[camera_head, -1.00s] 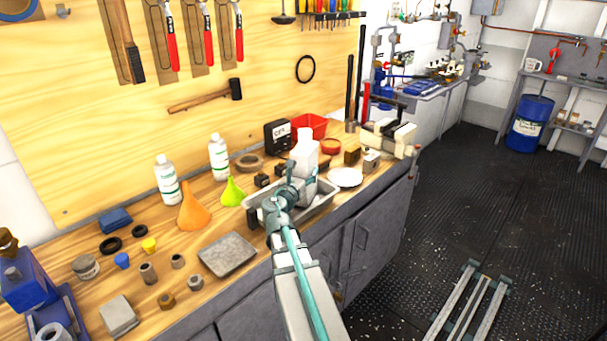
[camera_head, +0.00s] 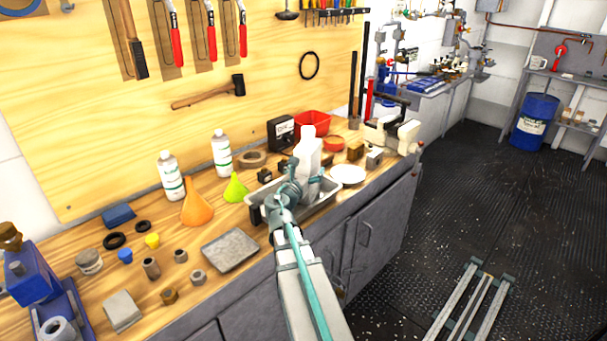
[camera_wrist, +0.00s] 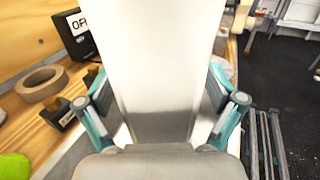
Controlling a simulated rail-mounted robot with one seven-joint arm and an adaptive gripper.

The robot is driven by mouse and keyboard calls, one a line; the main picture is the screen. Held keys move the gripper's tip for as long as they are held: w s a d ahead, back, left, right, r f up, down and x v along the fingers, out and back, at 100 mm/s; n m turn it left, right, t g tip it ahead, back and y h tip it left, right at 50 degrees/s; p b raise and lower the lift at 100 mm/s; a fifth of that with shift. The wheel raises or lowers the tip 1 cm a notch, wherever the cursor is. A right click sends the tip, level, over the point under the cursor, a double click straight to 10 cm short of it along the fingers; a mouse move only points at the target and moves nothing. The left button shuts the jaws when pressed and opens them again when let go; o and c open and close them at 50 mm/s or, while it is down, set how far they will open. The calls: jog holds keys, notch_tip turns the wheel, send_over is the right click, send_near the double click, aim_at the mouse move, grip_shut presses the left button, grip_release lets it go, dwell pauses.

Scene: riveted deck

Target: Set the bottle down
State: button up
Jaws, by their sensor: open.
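The white bottle (camera_head: 309,152) is upright at the grey metal tray (camera_head: 326,203) on the wooden bench. Its lower part is partly hidden behind my gripper (camera_head: 303,184), so its contact with the tray floor is hidden. In the wrist view the bottle (camera_wrist: 165,50) fills the middle, between the teal fingers of my gripper (camera_wrist: 163,98). The fingers are open, one on each side of the bottle. I cannot tell whether either finger touches it.
Left of the tray are a green funnel (camera_head: 235,188), an orange funnel (camera_head: 196,208) and two white spray cans (camera_head: 171,177). A white plate (camera_head: 348,174) is close on the right, with a red bin (camera_head: 312,123) behind.

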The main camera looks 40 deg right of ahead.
jog(key=b+v, duration=0.7)
jog(key=v, duration=0.2)
jog(key=shift+s+a+f+b, duration=0.15)
jog(key=shift+a+f+b, duration=0.05)
jog(key=shift+a+b, duration=0.15)
jog(key=shift+b, duration=0.6)
jog(key=b, duration=0.4)
jog(key=shift+s+a, duration=0.15)
jog(key=shift+a, duration=0.2)
jog(key=shift+a+b, duration=0.1)
jog(key=shift+b, duration=0.65)
jog(key=b, duration=0.3)
jog(key=shift+s+a+r, duration=0.1)
jog(key=shift+s+a, duration=0.15)
jog(key=shift+s, duration=0.05)
jog(key=shift+s+a+r+b, duration=0.15)
jog(key=shift+a+r+b, duration=0.1)
jog(key=shift+b, duration=0.55)
